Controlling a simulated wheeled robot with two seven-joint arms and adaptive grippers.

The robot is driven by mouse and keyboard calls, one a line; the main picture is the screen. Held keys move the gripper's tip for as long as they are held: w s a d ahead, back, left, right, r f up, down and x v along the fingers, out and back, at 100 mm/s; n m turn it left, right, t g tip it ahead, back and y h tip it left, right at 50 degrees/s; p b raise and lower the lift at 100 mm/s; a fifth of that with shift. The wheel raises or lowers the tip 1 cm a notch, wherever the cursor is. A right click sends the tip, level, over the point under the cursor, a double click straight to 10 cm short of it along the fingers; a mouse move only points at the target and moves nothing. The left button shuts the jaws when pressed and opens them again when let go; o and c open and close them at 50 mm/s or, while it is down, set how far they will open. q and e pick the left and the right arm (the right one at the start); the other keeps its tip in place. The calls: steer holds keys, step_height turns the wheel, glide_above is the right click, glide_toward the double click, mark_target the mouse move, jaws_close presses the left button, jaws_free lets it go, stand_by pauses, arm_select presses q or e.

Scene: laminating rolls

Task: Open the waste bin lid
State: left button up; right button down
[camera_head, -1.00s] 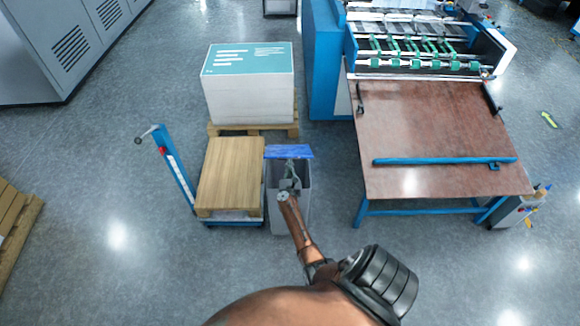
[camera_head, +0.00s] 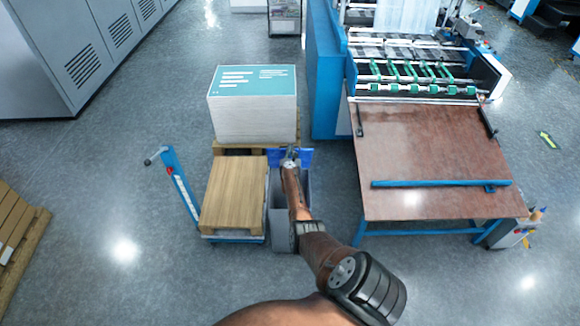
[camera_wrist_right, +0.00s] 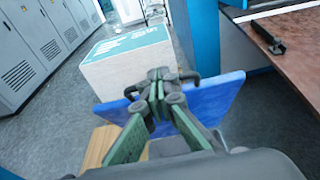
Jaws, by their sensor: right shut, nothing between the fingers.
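The grey waste bin (camera_head: 278,232) stands on the floor between the pallet cart and the brown table. Its blue lid (camera_head: 306,157) is raised and tilted at the bin's far edge. The lid also shows in the right wrist view (camera_wrist_right: 222,105), behind the fingers. My right gripper (camera_head: 290,152) is shut and empty, with its tips at the lid; in the right wrist view its fingers (camera_wrist_right: 157,88) meet in front of the blue panel. I cannot tell whether they touch it. My right forearm hides much of the bin's opening. My left gripper is not in view.
A cart with a wooden top (camera_head: 235,192) and blue handle stands close to the bin's left. A white paper stack (camera_head: 252,118) on a pallet is behind. The brown table (camera_head: 425,150) of the blue machine is to the right.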

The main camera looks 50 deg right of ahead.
steer(key=w+d+b, duration=0.1)
steer(key=w+d+r+b, duration=0.1)
steer(key=d, duration=0.1)
steer(key=w+d+b, duration=0.1)
steer(key=shift+w+d+r+b, duration=0.2)
steer(key=shift+w+r+b, duration=0.1)
steer(key=shift+b, duration=0.05)
steer(key=shift+w+d+r+b, duration=0.5)
steer(key=shift+w+d+b, duration=0.15)
steer(key=shift+d+b, duration=0.1)
